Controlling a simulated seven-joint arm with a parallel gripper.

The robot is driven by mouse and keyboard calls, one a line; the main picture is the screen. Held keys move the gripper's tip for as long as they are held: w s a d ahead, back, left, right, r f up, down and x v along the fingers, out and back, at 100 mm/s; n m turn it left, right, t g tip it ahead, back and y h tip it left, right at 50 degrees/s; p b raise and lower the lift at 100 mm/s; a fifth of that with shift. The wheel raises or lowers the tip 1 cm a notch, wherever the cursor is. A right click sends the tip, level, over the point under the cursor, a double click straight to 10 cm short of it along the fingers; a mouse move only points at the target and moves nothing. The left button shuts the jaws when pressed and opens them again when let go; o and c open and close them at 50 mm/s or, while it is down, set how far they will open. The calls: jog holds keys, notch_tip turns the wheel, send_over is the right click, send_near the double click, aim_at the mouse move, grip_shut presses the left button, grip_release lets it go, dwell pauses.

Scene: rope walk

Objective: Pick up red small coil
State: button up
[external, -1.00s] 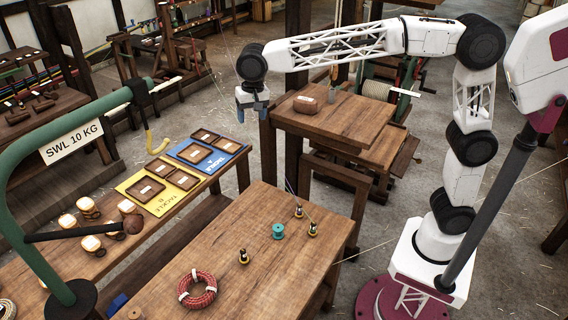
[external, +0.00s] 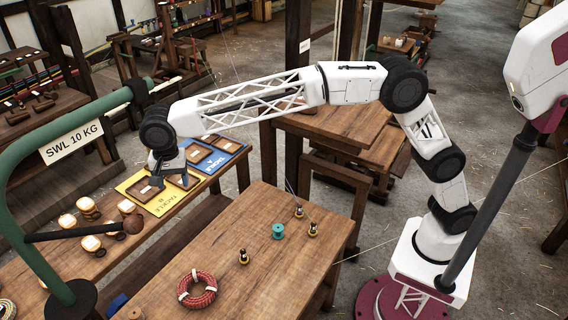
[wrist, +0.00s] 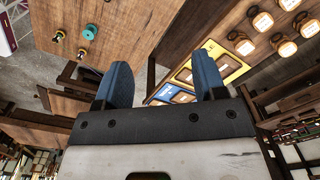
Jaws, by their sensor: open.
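The red small coil (external: 197,290), a ring of red rope with pale bindings, lies flat near the front left of the wooden table in the external view. I do not see it in the wrist view. My gripper (external: 158,181) is in the air, above and to the left of the table, in front of the yellow and blue boards. It is far from the coil. In the wrist view my gripper (wrist: 163,82) shows two blue fingers wide apart with nothing between them.
A teal spool (external: 278,231) and several small dark-and-yellow pieces (external: 244,257) stand on the table (external: 250,205). A green crane frame (external: 30,190) with a load sign rises at the left.

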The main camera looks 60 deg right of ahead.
jog(key=s+a+f+m, duration=0.1)
jog(key=a+f, duration=0.4)
jog(key=a, duration=0.5)
send_over(182, 286)
notch_tip(182, 286, down, 31)
jog(key=shift+a, duration=0.15)
jog(key=shift+f, duration=1.3)
jog(key=shift+w+f, duration=0.1)
jog(key=shift+f, duration=2.5)
grip_shut()
